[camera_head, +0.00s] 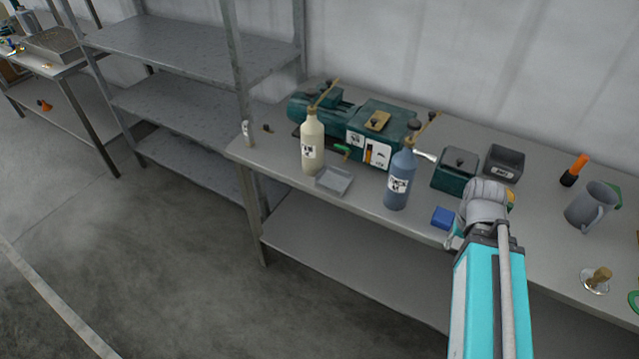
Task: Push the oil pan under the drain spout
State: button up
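The oil pan appears to be the shallow grey tray (333,181) at the front edge of the bench, just right of the cream bottle. Behind it stands a green machine (376,136) with a small green lever (342,149) low on its front. A silver pipe (425,156) sticks out at the machine's right end; I cannot tell which part is the drain spout. The end of my arm, with my gripper (486,205), is over the bench front, well right of the pan and apart from it. Its fingers are not clearly visible.
A cream bottle (312,147) and a blue bottle (399,179) flank the pan. A blue block (443,217), green box (455,171), dark bin (504,162) and grey jug (590,205) stand to the right. Grey shelves (190,48) are at left; the floor before them is clear.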

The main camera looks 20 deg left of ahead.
aim_at(334, 181)
jog(key=u, duration=0.9)
